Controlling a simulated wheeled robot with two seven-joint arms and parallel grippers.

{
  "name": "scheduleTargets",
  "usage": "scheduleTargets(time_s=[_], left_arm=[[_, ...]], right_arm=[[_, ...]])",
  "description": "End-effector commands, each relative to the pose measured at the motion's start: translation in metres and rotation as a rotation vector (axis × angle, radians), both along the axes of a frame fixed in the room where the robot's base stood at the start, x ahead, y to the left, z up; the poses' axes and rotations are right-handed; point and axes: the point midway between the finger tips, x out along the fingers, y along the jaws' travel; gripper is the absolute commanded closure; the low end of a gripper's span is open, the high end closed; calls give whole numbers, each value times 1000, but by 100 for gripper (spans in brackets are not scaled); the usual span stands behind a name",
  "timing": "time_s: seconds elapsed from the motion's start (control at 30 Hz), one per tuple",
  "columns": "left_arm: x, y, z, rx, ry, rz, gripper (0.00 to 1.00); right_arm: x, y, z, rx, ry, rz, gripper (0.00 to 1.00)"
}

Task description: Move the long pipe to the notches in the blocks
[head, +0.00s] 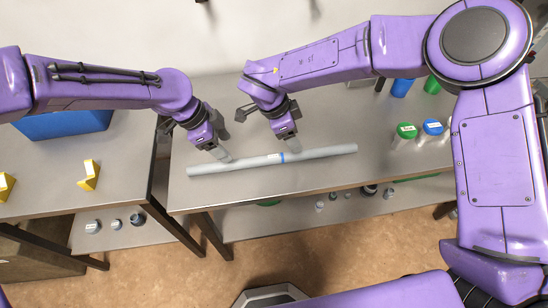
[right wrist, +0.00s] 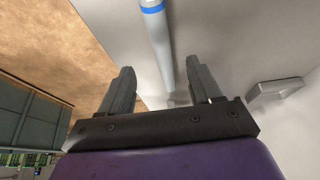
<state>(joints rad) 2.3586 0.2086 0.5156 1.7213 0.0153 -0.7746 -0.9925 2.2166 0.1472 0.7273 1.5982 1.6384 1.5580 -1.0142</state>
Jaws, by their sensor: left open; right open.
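The long grey pipe (head: 325,153) with a blue band lies on the right-hand metal table, near its front edge and slightly slanted. My left gripper (head: 221,153) is open, just above the left half of the pipe. My right gripper (head: 291,146) is open, close to the pipe by the blue band. In the right wrist view the pipe (right wrist: 160,45) runs toward the gap between the open fingers of the right gripper (right wrist: 160,82). Two yellow blocks (head: 89,175) (head: 5,187) stand apart on the left-hand table; the near one shows a notch.
A gap separates the left table (head: 60,210) from the right table (head: 245,192). A blue bin (head: 65,124) stands at the back of the left table. Green-capped (head: 407,130) and blue-capped (head: 433,127) containers stand right of the pipe. Small fittings lie on the lower shelves.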

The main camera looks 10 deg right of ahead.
Motion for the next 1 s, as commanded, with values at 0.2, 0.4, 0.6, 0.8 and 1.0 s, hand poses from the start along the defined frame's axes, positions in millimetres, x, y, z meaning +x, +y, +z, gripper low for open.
scheduleTargets(time_s=[0.2, 0.4, 0.6, 0.8, 1.0], left_arm=[[-1, -18, -40, 2, 4, -6, 37], [0, -31, -71, 1, 2, -5, 37], [0, -38, -85, 0, 0, -5, 37], [0, -39, -86, -1, -1, -6, 37], [0, -38, -86, 0, 0, -5, 72]], right_arm=[[-1, -18, -39, -1, 4, -4, 37], [-1, -31, -70, 0, 2, -5, 37], [-1, -38, -85, 0, 1, -5, 37], [-1, -38, -86, 0, 1, -6, 37], [-1, -38, -86, 0, 1, -6, 72]])
